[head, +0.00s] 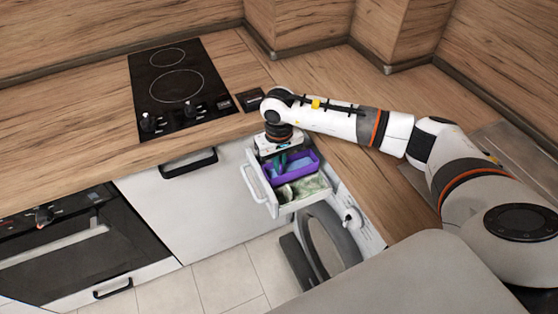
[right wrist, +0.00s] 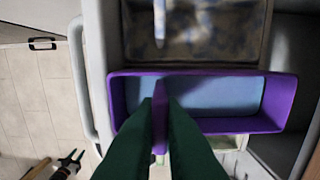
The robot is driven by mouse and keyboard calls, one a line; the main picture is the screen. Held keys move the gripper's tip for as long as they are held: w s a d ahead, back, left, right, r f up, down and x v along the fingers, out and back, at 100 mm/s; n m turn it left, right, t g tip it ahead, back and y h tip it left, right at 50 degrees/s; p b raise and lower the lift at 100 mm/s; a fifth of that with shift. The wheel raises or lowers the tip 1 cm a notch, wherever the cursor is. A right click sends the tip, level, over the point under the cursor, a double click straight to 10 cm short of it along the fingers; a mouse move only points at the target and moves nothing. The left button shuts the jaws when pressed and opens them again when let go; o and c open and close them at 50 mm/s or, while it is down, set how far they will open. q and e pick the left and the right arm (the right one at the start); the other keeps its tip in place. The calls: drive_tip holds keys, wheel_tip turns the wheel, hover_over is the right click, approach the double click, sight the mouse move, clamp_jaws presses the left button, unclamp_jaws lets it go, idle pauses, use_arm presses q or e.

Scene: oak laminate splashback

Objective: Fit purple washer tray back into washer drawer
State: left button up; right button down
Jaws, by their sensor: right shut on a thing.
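The purple washer tray (head: 292,170) is over the pulled-out white washer drawer (head: 306,196). In the right wrist view, the tray (right wrist: 283,102) has a purple rim and a bluish inside and lies across the drawer. My right gripper (head: 279,158) reaches down from above. In its wrist view, its dark green fingers (right wrist: 160,108) are shut on an upright purple part of the tray. I cannot tell whether the tray is fully seated. What looks like my left gripper (right wrist: 72,161) shows small at the lower left of the wrist view; its jaws are unclear.
The drawer handle (head: 252,178) is at its left. Below it, the round washer door (head: 328,243) stands open. The wooden counter (head: 222,68) with a black hob (head: 178,85) is behind. Another drawer compartment (right wrist: 190,35) is beside the tray. Tiled floor (head: 215,278) is free in front.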

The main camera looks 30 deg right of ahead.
drive_tip(key=shift+f+b, duration=2.15)
drive_tip(key=shift+f, duration=0.1)
drive_tip(key=c, duration=1.5)
unclamp_jaws()
drive_tip(key=shift+r, duration=0.1)
wheel_tip(320, 180, up, 12)
drive_tip(key=shift+f+b, duration=0.1)
drive_tip(key=shift+b, duration=0.85)
